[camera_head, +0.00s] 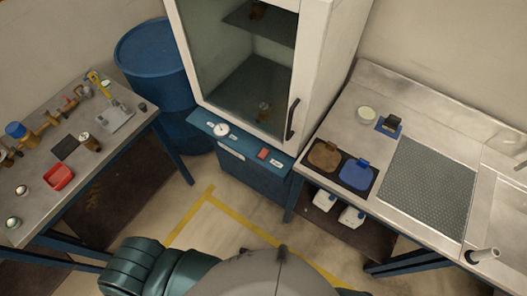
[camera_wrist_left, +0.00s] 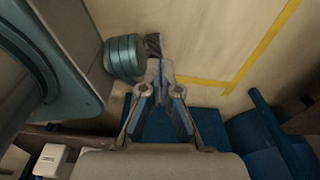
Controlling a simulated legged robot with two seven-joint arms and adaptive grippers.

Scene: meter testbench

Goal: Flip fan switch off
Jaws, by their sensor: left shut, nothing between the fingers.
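The glass-fronted cabinet (camera_head: 250,75) stands on a blue base in the middle of the head view. On the base's front ledge are a red rocker-like switch (camera_head: 262,154), a small white label or plate (camera_head: 276,162) beside it and a round white dial (camera_head: 221,129) to the left. I cannot read which is the fan switch or its position. My left gripper (camera_wrist_left: 155,52) is shut and empty in the left wrist view, over the floor with yellow tape. It does not show in the head view, so it is away from the switch. My right gripper is not in view.
A left bench (camera_head: 100,150) carries brass fittings, a red tray (camera_head: 58,177) and small parts. A blue drum (camera_head: 155,55) stands behind it. Floor before the cabinet is clear.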

